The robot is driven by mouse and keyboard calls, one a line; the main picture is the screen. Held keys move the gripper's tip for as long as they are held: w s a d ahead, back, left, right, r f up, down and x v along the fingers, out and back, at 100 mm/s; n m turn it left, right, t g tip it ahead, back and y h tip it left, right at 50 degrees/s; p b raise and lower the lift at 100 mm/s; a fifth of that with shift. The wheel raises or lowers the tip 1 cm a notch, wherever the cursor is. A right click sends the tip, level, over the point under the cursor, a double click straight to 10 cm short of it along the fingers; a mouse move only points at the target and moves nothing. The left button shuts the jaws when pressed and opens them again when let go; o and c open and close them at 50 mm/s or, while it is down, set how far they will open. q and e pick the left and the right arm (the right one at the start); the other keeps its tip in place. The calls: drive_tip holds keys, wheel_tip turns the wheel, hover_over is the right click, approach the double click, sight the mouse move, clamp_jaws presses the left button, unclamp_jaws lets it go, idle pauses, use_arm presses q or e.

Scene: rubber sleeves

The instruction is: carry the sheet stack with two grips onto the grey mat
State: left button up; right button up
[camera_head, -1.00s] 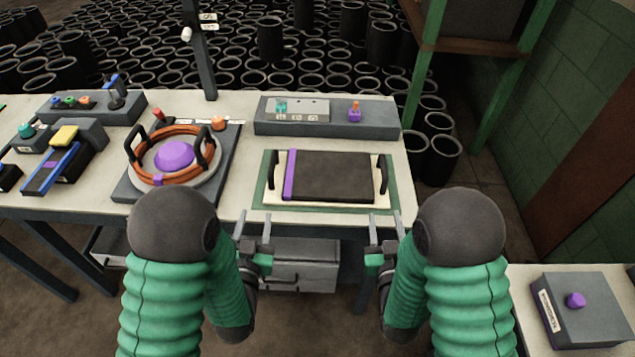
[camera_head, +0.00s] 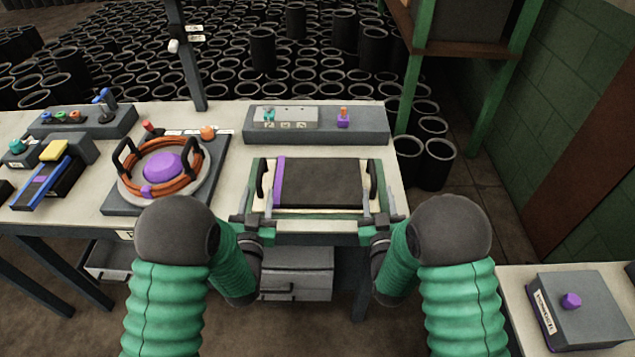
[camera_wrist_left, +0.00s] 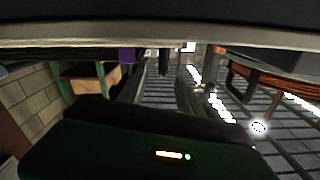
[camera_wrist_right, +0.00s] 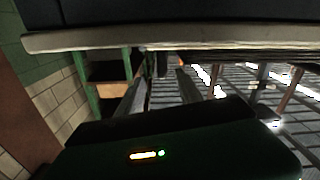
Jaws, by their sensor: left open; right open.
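The sheet stack (camera_head: 322,182) is a dark, flat slab with a purple strip along its left side. In the head view it lies on a cream base with a black upright handle at each end, over a green-bordered area on the bench. My left gripper (camera_head: 257,208) is open at the stack's near left corner. My right gripper (camera_head: 375,206) is open at the near right corner. Both are empty, and contact with the stack cannot be told. In the wrist views, the bench edge hides most of the stack. No separate grey mat can be made out with certainty.
Left of the stack, an orange ring fixture (camera_head: 188,188) with black handles stands on a dark plate. A long grey control box (camera_head: 375,127) lies behind the stack. A side table at lower right holds a grey box (camera_head: 580,320) with a purple knob.

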sight(260, 182)
use_arm(q)
drive_tip(key=w, duration=0.7)
drive_tip(key=shift+w+a+f, duration=0.15)
drive_tip(key=shift+w+a, duration=0.1)
drive_tip(key=shift+a, duration=0.15)
use_arm(e)
drive_tip(key=w, duration=0.7)
drive_tip(key=shift+w+a, duration=0.3)
drive_tip(key=shift+a, duration=0.1)
use_arm(q)
drive_tip(key=shift+d, duration=0.35)
use_arm(e)
drive_tip(key=shift+d, duration=0.35)
use_arm(q)
drive_tip(key=shift+c, duration=0.9)
use_arm(e)
drive_tip(key=shift+c, duration=0.9)
use_arm(q)
drive_tip(key=shift+a, duration=0.15)
clamp_jaws()
use_arm(e)
drive_tip(key=shift+a, duration=0.15)
clamp_jaws()
drive_tip(key=shift+r, duration=0.1)
